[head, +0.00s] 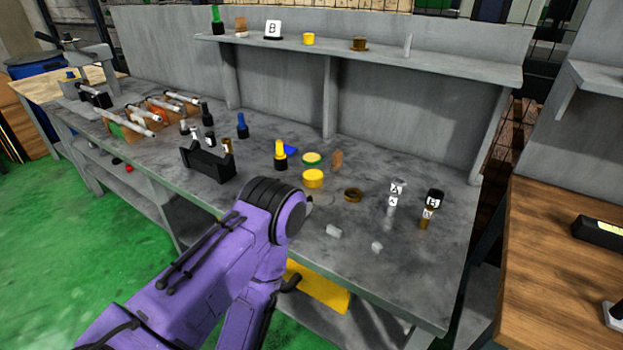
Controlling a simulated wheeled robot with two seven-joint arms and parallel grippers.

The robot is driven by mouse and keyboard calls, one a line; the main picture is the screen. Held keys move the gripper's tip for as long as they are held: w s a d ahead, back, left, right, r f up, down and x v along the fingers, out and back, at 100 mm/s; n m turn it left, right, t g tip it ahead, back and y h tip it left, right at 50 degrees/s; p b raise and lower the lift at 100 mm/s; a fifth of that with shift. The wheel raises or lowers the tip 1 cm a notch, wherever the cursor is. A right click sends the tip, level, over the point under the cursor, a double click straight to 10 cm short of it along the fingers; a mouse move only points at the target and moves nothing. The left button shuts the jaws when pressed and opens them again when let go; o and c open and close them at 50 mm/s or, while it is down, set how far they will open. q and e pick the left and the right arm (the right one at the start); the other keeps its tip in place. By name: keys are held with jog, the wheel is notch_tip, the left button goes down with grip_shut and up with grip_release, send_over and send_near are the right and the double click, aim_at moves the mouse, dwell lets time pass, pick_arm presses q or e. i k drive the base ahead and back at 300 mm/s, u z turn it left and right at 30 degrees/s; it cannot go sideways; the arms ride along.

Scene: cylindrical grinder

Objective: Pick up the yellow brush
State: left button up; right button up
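The yellow brush (280,156), as I take it to be, stands upright on the grey workbench (370,260), with a yellow upper part and a black lower end. A small blue item (291,150) lies right beside it. One purple arm of mine, coming from the lower left, reaches over the bench's front edge, in front of and below the brush. I see no fingertips of either gripper, and nothing is seen touching the brush.
Near the brush are a yellow cylinder (313,178), a green-rimmed yellow disc (312,159), a brown piece (337,159) and a black holder (208,165). Small labelled pieces (397,187) stand to the right. A raised shelf (380,55) runs behind. The bench's front right is mostly clear.

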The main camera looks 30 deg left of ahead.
aim_at(279, 154)
jog(key=z, duration=2.85)
jog(key=k, duration=1.4)
jog(key=u, duration=1.5)
